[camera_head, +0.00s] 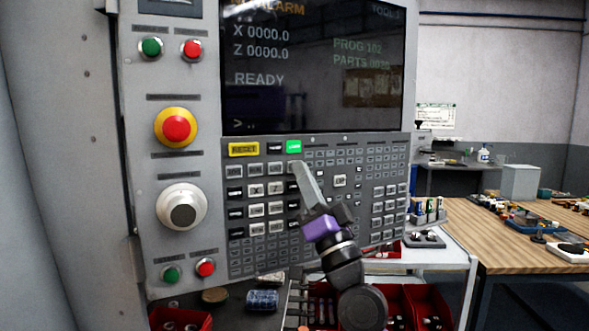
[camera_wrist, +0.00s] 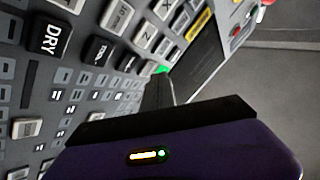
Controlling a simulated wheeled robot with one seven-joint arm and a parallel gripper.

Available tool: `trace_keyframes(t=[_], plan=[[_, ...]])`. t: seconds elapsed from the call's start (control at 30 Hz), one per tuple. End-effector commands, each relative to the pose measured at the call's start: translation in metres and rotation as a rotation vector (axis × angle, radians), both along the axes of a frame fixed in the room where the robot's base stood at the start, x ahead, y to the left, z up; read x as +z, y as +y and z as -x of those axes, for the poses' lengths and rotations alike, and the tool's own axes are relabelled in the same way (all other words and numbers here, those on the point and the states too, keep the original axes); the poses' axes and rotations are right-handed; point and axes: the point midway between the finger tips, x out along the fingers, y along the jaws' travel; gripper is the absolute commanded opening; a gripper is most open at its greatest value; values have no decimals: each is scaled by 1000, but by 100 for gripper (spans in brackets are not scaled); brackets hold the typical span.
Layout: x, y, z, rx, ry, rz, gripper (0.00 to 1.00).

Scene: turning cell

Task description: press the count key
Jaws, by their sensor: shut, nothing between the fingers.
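The control panel's keypad (camera_head: 345,185) fills the area under the screen. A key lit green (camera_head: 294,147) sits in its top row, right of the yellow reset key (camera_head: 244,149) and a black key. The green label is too small to read surely, so I cannot tell whether it is the count key. My gripper (camera_head: 298,166) is shut and empty, its tips just below the green key. In the wrist view the green key (camera_wrist: 161,70) shows right at the fingertips, which partly cover it. I cannot tell whether they touch the panel.
The screen (camera_head: 310,65) reads READY and PARTS, with a blurred number. A yellow-ringed red stop button (camera_head: 176,126), a round dial (camera_head: 182,207) and several red and green buttons line the left. Red bins (camera_head: 180,318) stand below; a wooden bench (camera_head: 500,230) is at right.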

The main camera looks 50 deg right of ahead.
Motion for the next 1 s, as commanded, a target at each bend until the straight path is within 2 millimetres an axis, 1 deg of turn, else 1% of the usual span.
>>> trace_keyframes(t=[0.13,1.0], plan=[[-1,-1,-3,1,0,-1,0],[0,-3,-9,0,0,0,0]])
